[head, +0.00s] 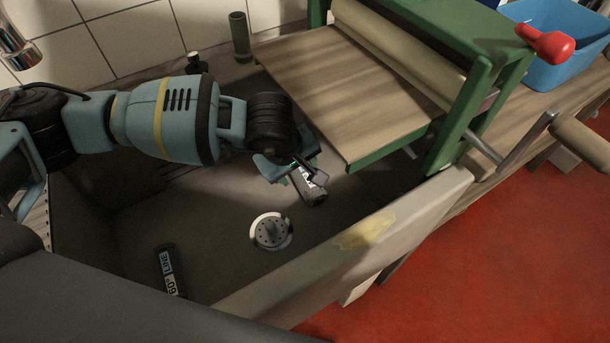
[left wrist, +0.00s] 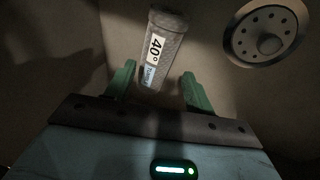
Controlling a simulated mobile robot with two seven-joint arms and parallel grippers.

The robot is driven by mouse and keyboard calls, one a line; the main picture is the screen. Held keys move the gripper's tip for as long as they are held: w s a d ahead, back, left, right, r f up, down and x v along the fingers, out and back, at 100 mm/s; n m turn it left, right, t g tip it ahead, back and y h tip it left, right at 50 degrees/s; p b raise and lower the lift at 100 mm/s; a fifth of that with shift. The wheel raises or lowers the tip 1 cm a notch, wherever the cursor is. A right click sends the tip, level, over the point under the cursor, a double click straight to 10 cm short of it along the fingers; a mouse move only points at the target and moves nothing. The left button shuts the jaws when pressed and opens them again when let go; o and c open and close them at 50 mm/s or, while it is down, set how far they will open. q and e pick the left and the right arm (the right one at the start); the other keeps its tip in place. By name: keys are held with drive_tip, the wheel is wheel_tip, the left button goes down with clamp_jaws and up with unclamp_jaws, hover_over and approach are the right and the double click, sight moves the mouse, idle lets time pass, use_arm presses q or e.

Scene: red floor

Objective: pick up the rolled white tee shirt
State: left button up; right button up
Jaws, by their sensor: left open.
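A roll with a white label reading "40°" (head: 313,194) lies on the sink floor. It looks grey in this light, and I take it for the rolled tee shirt. In the left wrist view the roll (left wrist: 168,38) stretches away from the gripper. My left gripper (head: 297,174) is open, just above the roll's near end. In the wrist view its two green fingers (left wrist: 158,86) are apart, with the near end of the roll between them in the picture. I cannot tell whether they touch it. My right gripper is not in view.
A dark roll labelled "60° LINE" (head: 170,271) lies at the sink's lower left. A round drain (head: 271,231) is near the held-over roll. A green-framed roller press (head: 455,70) with a wooden board (head: 350,85) overhangs the sink. A blue tub (head: 555,45) stands behind.

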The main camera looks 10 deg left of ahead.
sight(303, 174)
use_arm(q)
drive_tip(key=shift+w+d, duration=0.15)
drive_tip(key=shift+w, duration=0.15)
drive_tip(key=shift+x, duration=2.55)
drive_tip(key=c, duration=0.7)
drive_tip(key=shift+s+r, duration=0.1)
drive_tip(key=shift+r, duration=0.05)
drive_tip(key=shift+s+a+r, duration=0.2)
drive_tip(key=shift+s+r, duration=0.15)
drive_tip(key=shift+r, duration=0.05)
drive_tip(key=s+a+r, duration=0.1)
drive_tip(key=s+r, duration=0.1)
drive_tip(key=s, duration=0.2)
drive_tip(key=s+a+r, duration=0.1)
drive_tip(key=s+r, duration=0.1)
drive_tip(key=s, duration=0.2)
drive_tip(key=s+a+r, duration=0.2)
drive_tip(key=s+r, duration=0.1)
drive_tip(key=s, duration=0.1)
drive_tip(key=shift+s+a, duration=0.1)
drive_tip(key=shift+s, duration=0.1)
